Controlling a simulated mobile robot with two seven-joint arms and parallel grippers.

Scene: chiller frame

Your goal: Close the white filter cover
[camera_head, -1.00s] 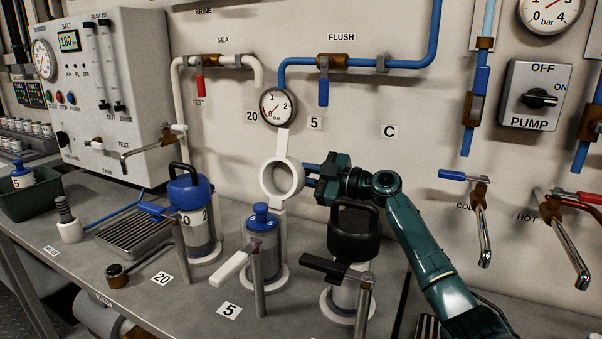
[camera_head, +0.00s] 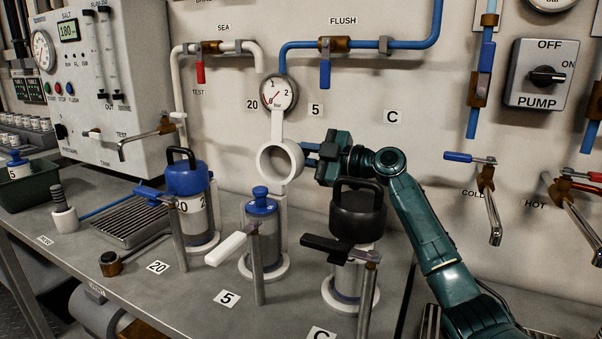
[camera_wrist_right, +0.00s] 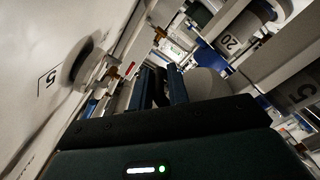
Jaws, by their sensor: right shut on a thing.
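The white filter cover (camera_head: 262,165) is a thick white ring. It stands raised and facing forward, above and behind the clear number 5 filter housing (camera_head: 262,228) with its blue top. My right gripper (camera_head: 309,155) reaches in from the right and is shut on the ring's right edge. In the right wrist view the two blue fingers (camera_wrist_right: 162,88) show with a pale rounded part beside them; the exact contact is too dark to tell. A white lever (camera_head: 225,248) sits in front of the housing. My left gripper is not in view.
A black-topped housing (camera_head: 357,215) stands close under my right forearm. A blue-topped housing (camera_head: 187,180) stands left of the number 5 one. A pressure gauge (camera_head: 278,93) is on the wall above the ring. Valve posts stand in front of the housings.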

